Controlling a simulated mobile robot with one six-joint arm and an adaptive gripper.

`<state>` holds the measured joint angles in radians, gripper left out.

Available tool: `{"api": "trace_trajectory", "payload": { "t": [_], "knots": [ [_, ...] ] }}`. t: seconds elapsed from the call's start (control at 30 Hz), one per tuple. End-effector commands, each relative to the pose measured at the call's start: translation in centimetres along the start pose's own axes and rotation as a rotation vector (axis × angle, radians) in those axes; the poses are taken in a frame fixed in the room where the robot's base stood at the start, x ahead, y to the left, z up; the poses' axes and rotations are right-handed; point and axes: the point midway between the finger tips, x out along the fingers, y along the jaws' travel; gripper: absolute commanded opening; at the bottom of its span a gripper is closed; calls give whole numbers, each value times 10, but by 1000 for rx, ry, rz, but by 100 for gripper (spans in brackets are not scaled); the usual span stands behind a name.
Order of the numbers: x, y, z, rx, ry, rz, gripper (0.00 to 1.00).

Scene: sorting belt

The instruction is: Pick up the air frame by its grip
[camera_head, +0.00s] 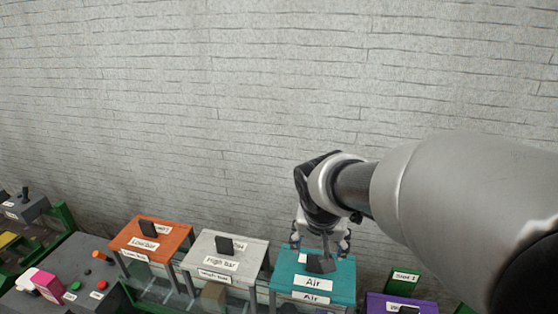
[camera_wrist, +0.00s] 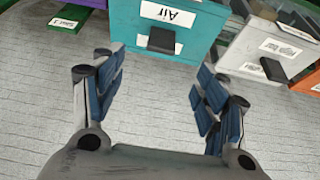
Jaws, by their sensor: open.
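The air frame is a teal box-like frame (camera_head: 345,276) with white "Air" labels, at the lower right of centre in the head view. It also shows at the top of the wrist view (camera_wrist: 123,30). Its dark grip (camera_head: 321,264) stands up from the teal top, and in the wrist view the grip (camera_wrist: 161,40) lies ahead of the space between the fingers. My gripper (camera_wrist: 160,85) is open and empty, its blue-padded fingers spread wide. In the head view my gripper (camera_head: 322,245) hangs over the back part of the air frame, partly overlapping it; the exact gap cannot be told.
A white High Bar frame (camera_head: 252,259) and an orange Low Bar frame (camera_head: 178,240) stand to the left. A purple frame (camera_head: 375,301) is at the right. A grey console (camera_head: 80,262) with buttons is at lower left. A brick wall (camera_head: 200,100) rises behind.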

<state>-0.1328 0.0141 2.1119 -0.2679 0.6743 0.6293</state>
Motion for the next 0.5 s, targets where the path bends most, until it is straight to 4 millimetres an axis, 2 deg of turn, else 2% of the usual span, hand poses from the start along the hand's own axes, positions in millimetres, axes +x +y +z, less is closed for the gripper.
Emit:
{"api": "trace_trajectory", "payload": {
  "t": [0.03,0.3,0.5],
  "knots": [
    [14,1,3,0,-7,4,67],
    [73,1,3,-1,-6,3,67],
    [101,1,2,-2,-3,2,67]
  ]
}}
